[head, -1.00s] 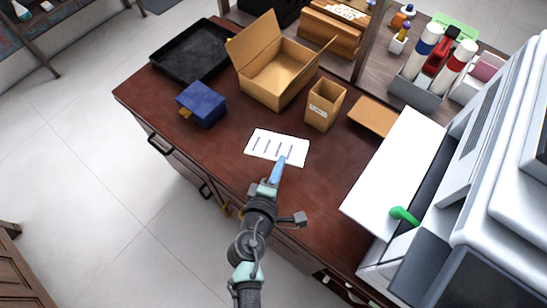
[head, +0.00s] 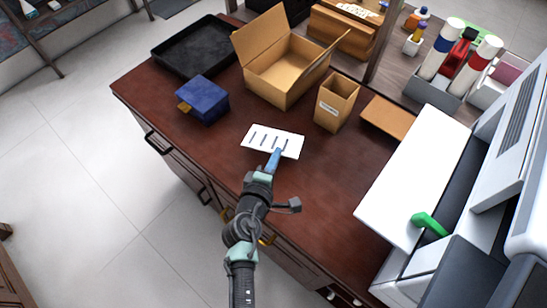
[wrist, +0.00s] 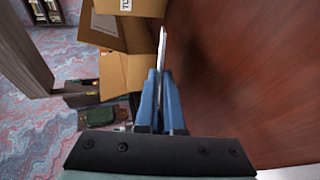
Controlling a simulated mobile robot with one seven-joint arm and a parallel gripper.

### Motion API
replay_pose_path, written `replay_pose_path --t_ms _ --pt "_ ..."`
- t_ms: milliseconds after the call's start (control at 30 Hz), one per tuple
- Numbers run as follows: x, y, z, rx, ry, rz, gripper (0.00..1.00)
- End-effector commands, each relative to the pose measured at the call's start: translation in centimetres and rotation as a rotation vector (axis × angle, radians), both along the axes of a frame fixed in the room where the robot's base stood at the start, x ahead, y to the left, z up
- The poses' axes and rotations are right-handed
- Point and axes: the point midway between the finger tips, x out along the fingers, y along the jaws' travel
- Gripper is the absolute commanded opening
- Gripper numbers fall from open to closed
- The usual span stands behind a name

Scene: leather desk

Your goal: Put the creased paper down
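The creased paper (head: 268,138) is a white sheet with several dark marks, over the dark red-brown desk (head: 330,190) in the head view. My gripper (head: 276,158) has its blue fingers shut on the sheet's near right edge. In the wrist view the paper (wrist: 162,48) shows edge-on as a thin white strip between the blue fingers (wrist: 163,85). It looks apart from the desk surface, though the exact height is hard to tell. The fingers hide the gripped edge.
A blue box (head: 203,102) and black tray (head: 194,48) are at the left. An open cardboard box (head: 282,77) and small tan bin (head: 335,105) stand behind the paper. A white machine (head: 400,190) fills the right. Bare desk lies around the paper.

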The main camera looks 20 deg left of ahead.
Motion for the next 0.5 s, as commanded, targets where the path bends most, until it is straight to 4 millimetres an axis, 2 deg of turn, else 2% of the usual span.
replay_pose_path --t_ms 33,200,500 --pt "0.0 0.0 -1.5 0.000 0.000 0.000 0.00" --pt "0.0 0.0 -3.1 0.000 -0.001 0.000 0.00" --pt "0.0 0.0 -3.4 0.000 -0.001 0.000 0.00"
